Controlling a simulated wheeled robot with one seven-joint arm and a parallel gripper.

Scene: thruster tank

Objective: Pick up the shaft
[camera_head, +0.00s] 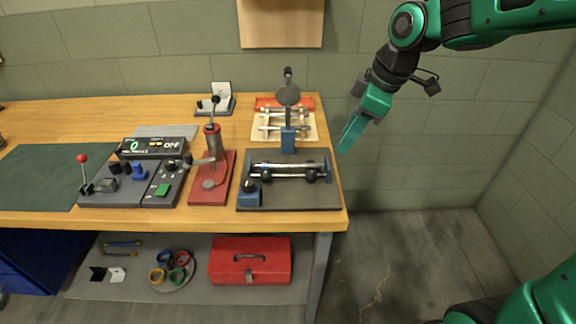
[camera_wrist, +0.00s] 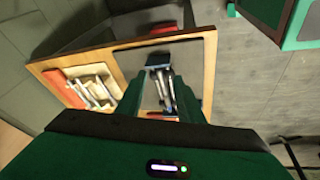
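A silver shaft (camera_head: 288,170) lies across the supports of a dark fixture (camera_head: 300,200) at the bench's right end. In the wrist view the shaft (camera_wrist: 166,90) shows between my fingers, some distance beyond them. Several other silver shafts (camera_head: 284,127) lie in a light tray behind the fixture, also seen in the wrist view (camera_wrist: 92,90). My gripper (camera_head: 348,140) is up to the right of the fixture, apart from it, pointing down and left. In the wrist view its fingers (camera_wrist: 158,88) are spread with nothing between them.
A red press (camera_head: 212,170) and a control box (camera_head: 135,180) stand to the left. A red toolbox (camera_head: 250,260) is on the lower shelf. The floor right of the bench (camera_head: 420,250) is clear.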

